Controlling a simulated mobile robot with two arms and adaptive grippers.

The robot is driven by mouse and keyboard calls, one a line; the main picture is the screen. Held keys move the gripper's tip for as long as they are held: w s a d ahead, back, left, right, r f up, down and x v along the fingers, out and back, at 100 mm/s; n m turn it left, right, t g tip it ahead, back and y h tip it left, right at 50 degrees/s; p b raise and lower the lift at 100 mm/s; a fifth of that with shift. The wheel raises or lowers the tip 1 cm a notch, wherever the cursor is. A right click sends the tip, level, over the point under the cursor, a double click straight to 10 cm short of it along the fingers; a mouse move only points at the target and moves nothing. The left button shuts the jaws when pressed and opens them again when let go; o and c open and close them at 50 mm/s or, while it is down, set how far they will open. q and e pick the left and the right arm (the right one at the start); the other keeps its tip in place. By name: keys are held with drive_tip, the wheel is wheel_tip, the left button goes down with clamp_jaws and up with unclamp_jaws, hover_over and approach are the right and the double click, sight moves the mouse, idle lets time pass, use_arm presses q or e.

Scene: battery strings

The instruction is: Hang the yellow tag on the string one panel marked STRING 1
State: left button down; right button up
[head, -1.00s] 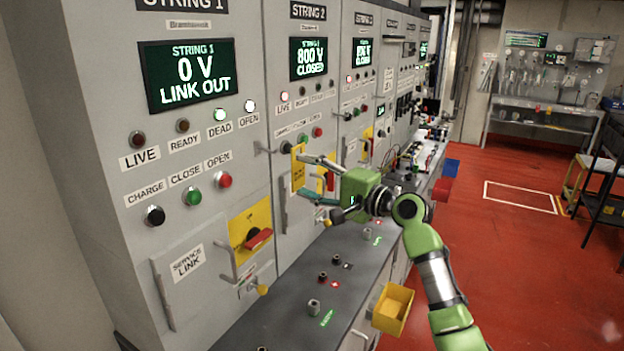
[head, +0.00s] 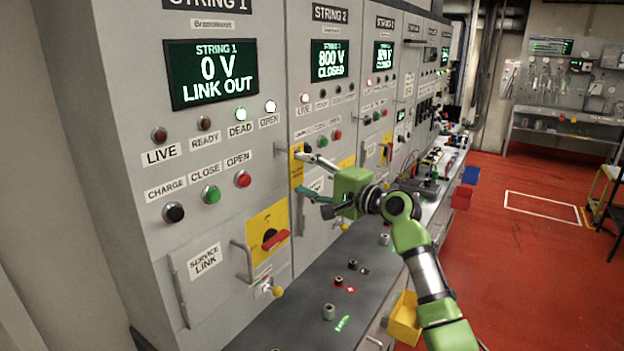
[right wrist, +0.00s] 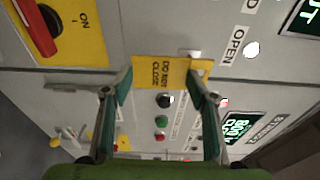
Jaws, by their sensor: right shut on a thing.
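The string one panel (head: 105,110) is the grey cabinet front at the left in the head view. Its screen (head: 210,73) reads STRING 1, 0 V, LINK OUT. My right gripper (head: 308,178) is shut on the yellow tag (head: 297,165) and holds it upright near the seam between the string one and string two panels. In the right wrist view the tag (right wrist: 160,73) spans my right gripper's fingertips (right wrist: 160,84) and reads DO NOT CLOSE, upside down. I cannot tell whether it touches the panel. My left gripper is out of view.
A yellow plate with a red rotary handle (head: 272,240) and a metal service link door handle (head: 182,292) are on the string one panel. A dark bench ledge (head: 300,325) with terminals runs below. A yellow bin (head: 404,322) hangs at its front. Red floor is open at right.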

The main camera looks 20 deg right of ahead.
drive_tip(key=shift+w+a, duration=0.15)
drive_tip(key=shift+w, duration=0.05)
drive_tip(key=shift+a+r, duration=0.1)
drive_tip(key=shift+r, duration=0.1)
drive_tip(key=shift+w+a+r, duration=0.1)
drive_tip(key=shift+a, duration=0.05)
drive_tip(key=shift+c, duration=0.4)
drive_tip(key=shift+w+a, duration=0.1)
drive_tip(key=shift+c, duration=0.6)
